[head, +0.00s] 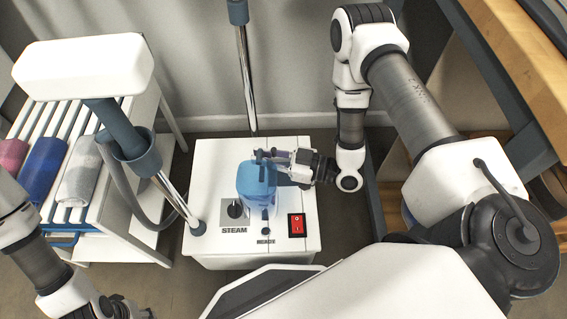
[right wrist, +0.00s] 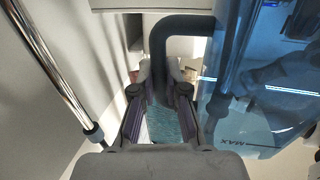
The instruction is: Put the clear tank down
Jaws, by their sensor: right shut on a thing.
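The clear tank (head: 256,187) is a blue see-through container over the middle of the white steamer base (head: 212,165). My right gripper (head: 268,156) reaches in from the right and is shut on the tank's handle. In the right wrist view the tank (right wrist: 262,125) fills the right side, with a MAX mark on its wall. Its dark bent handle (right wrist: 163,50) runs down between the fingers of my right gripper (right wrist: 161,92). I cannot tell whether the tank's bottom touches the base.
The base carries a STEAM knob (head: 235,209) and a red switch (head: 297,224). Chrome poles (head: 245,75) rise around it, and a grey hose (head: 130,190) hangs at its left. A slatted rack (head: 112,125) with rolled towels stands left. A wooden-topped table (head: 520,50) stands right.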

